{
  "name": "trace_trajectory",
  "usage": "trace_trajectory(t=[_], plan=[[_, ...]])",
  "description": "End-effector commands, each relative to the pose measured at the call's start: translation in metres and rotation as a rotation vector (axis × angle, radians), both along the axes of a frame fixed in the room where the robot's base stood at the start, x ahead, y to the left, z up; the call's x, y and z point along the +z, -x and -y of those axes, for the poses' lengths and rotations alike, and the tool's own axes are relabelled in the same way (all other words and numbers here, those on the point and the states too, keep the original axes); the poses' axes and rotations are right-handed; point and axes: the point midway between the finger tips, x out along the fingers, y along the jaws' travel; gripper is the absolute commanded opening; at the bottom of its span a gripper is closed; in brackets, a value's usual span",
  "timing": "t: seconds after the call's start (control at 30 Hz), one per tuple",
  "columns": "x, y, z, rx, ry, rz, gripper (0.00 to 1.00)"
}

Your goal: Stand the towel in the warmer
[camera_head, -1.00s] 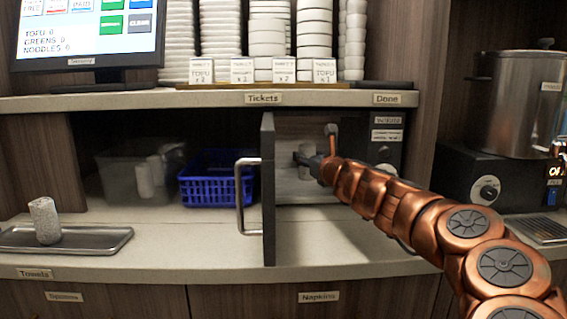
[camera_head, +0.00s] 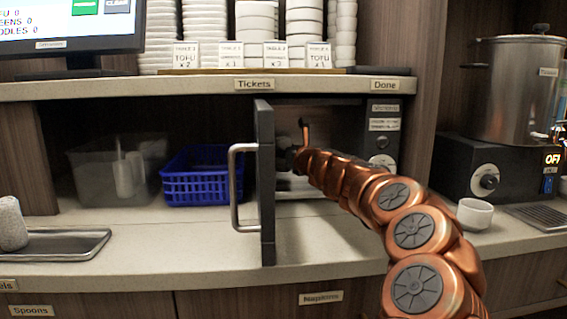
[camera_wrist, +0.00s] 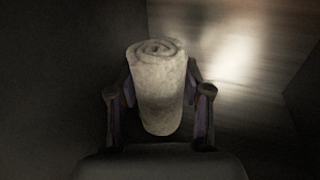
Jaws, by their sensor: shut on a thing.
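The warmer (camera_head: 385,153) is a dark box under the shelf, and its door (camera_head: 265,185) stands open toward me. In the wrist view my gripper (camera_wrist: 160,85) is shut on a pale rolled towel (camera_wrist: 158,100), which stands about upright between the fingers with its spiral end up. In the head view my gripper (camera_head: 284,158) is at the warmer's opening, partly hidden by the door. The held towel is hidden there. I cannot tell whether its base touches the warmer floor. Another rolled towel (camera_head: 11,224) stands on a metal tray (camera_head: 75,243) at the far left.
A blue basket (camera_head: 203,187) and a clear bin (camera_head: 105,172) stand left of the door. A white cup (camera_head: 475,213) stands on the counter at right, near a steel pot (camera_head: 515,95). The shelf (camera_head: 200,91) runs above. The counter front is clear.

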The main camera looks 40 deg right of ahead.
Motion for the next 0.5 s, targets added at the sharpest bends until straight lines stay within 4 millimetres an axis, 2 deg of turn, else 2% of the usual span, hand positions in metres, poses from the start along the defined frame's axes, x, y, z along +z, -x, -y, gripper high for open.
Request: trace_trajectory(t=[0.03,0.1,0.5], plan=[[-0.0114,0.0004,0.0005,-0.001,0.001,0.000,0.14],[-0.0151,0.0005,0.0007,-0.002,0.001,0.000,0.14],[-0.0146,0.0013,0.0019,-0.003,0.000,0.000,0.14]])
